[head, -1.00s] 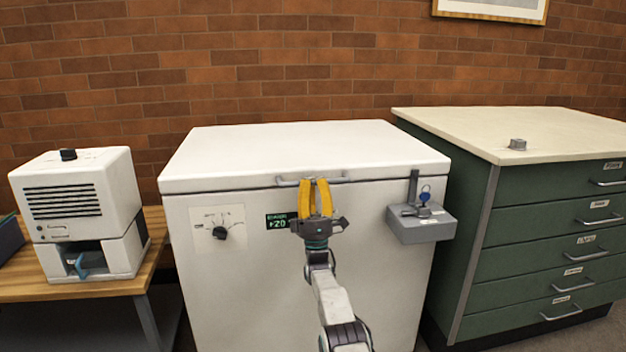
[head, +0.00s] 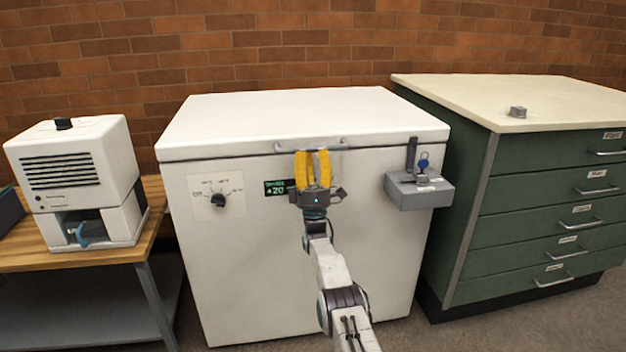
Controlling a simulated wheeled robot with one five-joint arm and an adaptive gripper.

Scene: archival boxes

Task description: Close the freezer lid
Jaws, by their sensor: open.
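The white chest freezer (head: 300,260) stands in the middle against the brick wall. Its lid (head: 300,112) lies flat over the body, with only a thin seam between them. A grey bar handle (head: 338,143) runs along the lid's front edge. My gripper (head: 312,155) is in front of the freezer, yellow fingers pointing up just below the handle, with a narrow gap between them. It holds nothing visible. The fingertips overlap the seam in the picture; I cannot tell whether they touch the freezer.
A grey lock box (head: 418,192) with a blue key sticks out right of my gripper. A dial (head: 218,200) and a display (head: 277,188) are on the freezer front. A green drawer cabinet (head: 555,210) stands right, a white device (head: 75,180) on a wooden table (head: 100,258) left.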

